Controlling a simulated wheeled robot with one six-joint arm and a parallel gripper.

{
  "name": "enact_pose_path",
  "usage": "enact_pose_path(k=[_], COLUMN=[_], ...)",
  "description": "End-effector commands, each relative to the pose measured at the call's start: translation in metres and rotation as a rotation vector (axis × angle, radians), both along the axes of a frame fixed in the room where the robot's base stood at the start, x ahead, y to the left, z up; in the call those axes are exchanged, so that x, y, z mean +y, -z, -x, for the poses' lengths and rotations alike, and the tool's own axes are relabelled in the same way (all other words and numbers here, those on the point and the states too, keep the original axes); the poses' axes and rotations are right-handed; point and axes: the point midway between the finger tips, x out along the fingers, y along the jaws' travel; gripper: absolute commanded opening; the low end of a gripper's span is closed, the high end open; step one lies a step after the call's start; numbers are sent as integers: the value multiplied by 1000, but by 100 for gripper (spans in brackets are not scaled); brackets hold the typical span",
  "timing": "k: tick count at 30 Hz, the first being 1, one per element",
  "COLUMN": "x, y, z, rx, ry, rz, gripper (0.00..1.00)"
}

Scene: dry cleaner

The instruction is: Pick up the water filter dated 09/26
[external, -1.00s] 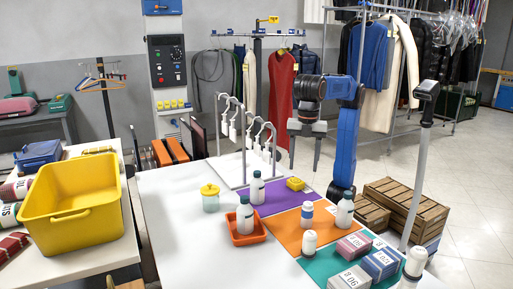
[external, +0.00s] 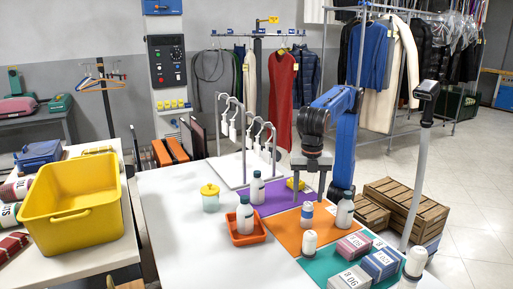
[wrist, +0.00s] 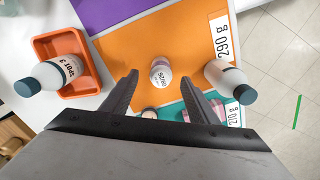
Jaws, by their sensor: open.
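A small white cylinder with a purple-blue band, a water filter (external: 307,215), stands upright on the orange mat (external: 287,237). In the wrist view the filter (wrist: 161,73) shows from above, and its small upside-down label seems to read 09/26. My gripper (external: 309,190) points down above and behind it, open and empty. In the wrist view its fingertips (wrist: 160,85) lie on either side of the filter in the picture, not touching it. A second white cylinder (external: 309,243) stands nearer the front; its date is not readable, and my gripper mostly hides it in the wrist view.
A white bottle with a dark cap (external: 344,213) stands close to the filter's right. An orange tray (external: 262,236) with a bottle (external: 244,216) is to the left. Boxes (external: 354,246) and another bottle sit at the front right. The white table's left part is clear.

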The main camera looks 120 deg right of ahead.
Motion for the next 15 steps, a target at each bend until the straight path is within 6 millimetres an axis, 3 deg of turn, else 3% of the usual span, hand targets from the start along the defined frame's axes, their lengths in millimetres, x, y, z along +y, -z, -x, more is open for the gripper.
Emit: enact_pose_path(k=[15], x=[5], y=[49], z=[0], rx=[2], ry=[-1], rz=[1], gripper=[54])
